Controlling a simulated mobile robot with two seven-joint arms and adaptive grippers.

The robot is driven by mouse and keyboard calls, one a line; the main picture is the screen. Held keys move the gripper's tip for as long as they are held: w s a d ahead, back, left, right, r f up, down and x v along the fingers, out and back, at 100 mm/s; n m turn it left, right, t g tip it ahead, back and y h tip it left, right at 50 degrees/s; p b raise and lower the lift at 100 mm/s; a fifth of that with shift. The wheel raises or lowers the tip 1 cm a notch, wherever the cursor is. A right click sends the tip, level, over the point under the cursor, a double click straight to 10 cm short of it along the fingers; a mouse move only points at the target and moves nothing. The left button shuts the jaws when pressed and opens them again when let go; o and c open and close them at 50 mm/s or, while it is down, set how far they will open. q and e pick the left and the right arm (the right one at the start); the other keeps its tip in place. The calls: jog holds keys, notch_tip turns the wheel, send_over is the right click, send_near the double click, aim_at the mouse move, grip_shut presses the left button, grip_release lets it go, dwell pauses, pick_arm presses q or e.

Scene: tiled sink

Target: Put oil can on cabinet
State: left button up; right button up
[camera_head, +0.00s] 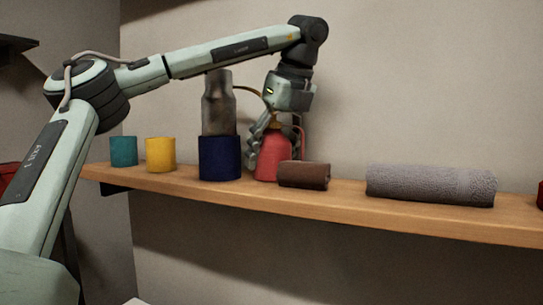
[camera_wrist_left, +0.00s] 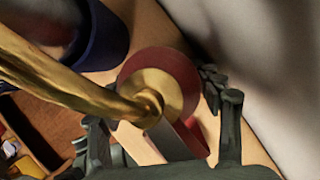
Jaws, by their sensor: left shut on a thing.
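The oil can (camera_head: 272,160) has a red body with a gold top and thin gold spout. It is upright at the wooden shelf, between the dark blue cylinder and the brown roll; I cannot tell whether its base touches the shelf. My left gripper (camera_head: 276,148) reaches down from above and is shut on the oil can, with fingers at either side of it. In the left wrist view the can (camera_wrist_left: 178,68) shows from above between the fingers (camera_wrist_left: 163,132), its gold spout running to the left. My right gripper is not in view. I cannot clearly identify a cabinet.
The wooden shelf (camera_head: 430,220) also holds a teal cylinder (camera_head: 123,151), a yellow cylinder (camera_head: 160,154), a dark blue cylinder (camera_head: 220,160) with a grey metallic bottle (camera_head: 218,105), a brown roll (camera_head: 303,175) and a grey rolled towel (camera_head: 430,185). A wall stands close behind.

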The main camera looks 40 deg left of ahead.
pick_arm(q)
jog(key=o, duration=1.2)
